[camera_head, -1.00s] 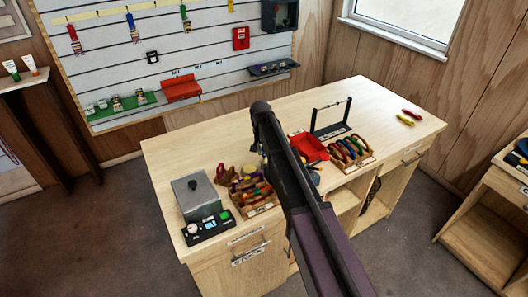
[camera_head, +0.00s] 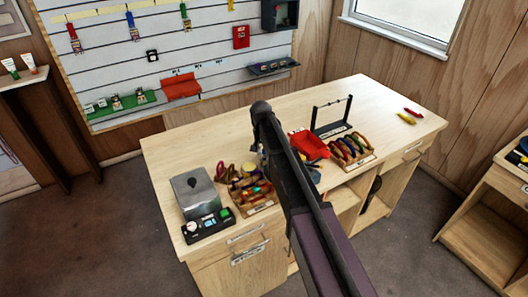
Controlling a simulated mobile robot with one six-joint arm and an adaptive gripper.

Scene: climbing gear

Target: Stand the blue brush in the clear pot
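My own arm (camera_head: 290,185) crosses the middle of the head view and hides part of the bench top. My gripper is hidden behind it, so its fingers and anything in them do not show. I cannot make out the blue brush or the clear pot for certain. A small bluish thing (camera_head: 315,173) shows just right of the arm, partly covered and too small to identify. Small yellowish and bluish bits show just left of the arm, also too small to tell.
The wooden bench (camera_head: 385,97) holds a grey lidded box (camera_head: 193,192), a black tray (camera_head: 208,227), a rack of coloured gear (camera_head: 252,195), a red tray (camera_head: 309,146), a black frame (camera_head: 331,120) and a second rack (camera_head: 352,152). The bench's back right is mostly clear.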

